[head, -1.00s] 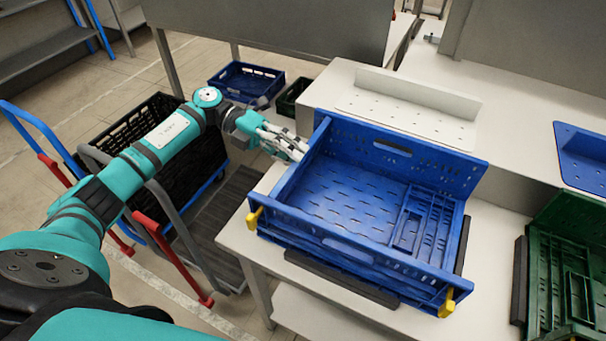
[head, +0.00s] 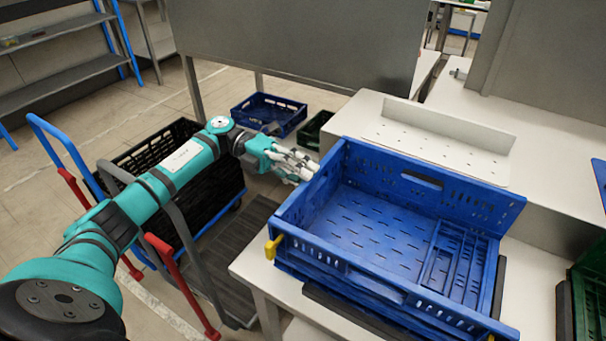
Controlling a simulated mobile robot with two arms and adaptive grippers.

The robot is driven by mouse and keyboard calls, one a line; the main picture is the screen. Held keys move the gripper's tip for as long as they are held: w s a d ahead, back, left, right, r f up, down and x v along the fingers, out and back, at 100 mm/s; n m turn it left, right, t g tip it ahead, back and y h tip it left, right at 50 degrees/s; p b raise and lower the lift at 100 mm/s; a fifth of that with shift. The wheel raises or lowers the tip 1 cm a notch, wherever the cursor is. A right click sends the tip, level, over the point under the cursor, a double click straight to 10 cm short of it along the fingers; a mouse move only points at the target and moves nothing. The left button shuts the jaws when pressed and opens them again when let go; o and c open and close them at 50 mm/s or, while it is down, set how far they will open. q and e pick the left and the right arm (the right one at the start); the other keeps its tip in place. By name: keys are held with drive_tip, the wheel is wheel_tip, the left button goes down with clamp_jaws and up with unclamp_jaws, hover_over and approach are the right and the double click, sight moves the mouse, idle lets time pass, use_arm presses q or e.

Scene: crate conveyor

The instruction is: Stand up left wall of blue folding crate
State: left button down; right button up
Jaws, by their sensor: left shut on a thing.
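The blue folding crate (head: 385,290) stands on a pale workbench. Its back wall (head: 455,195) is upright. Its left wall (head: 308,200) rises along the left side and looks upright or nearly so. A ribbed panel lies folded flat inside at the right (head: 455,265). My left gripper (head: 308,172) reaches in from the left and is shut on the left wall's upper edge, near the back corner. The fingertips are small and partly hidden against the wall. My right gripper is not in view.
A yellow clip (head: 273,246) sits at the crate's front left corner. A black crate (head: 165,155) on a cart stands left of the bench. A perforated pale bracket (head: 445,140) is behind the blue crate. A green crate (head: 590,290) is at the right edge.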

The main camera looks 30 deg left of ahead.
use_arm(q)
drive_tip(key=c, duration=1.4)
unclamp_jaws()
drive_tip(key=shift+s+f, duration=0.1)
drive_tip(key=shift+f, duration=0.3)
drive_tip(key=shift+c, duration=0.2)
drive_tip(key=shift+a, duration=0.1)
drive_tip(key=shift+r, duration=0.15)
drive_tip(key=shift+a, duration=0.1)
drive_tip(key=a+r, duration=0.1)
drive_tip(key=a, duration=1)
drive_tip(key=shift+w+a+r, duration=0.2)
drive_tip(key=shift+w+a, duration=0.05)
drive_tip(key=shift+a, duration=0.1)
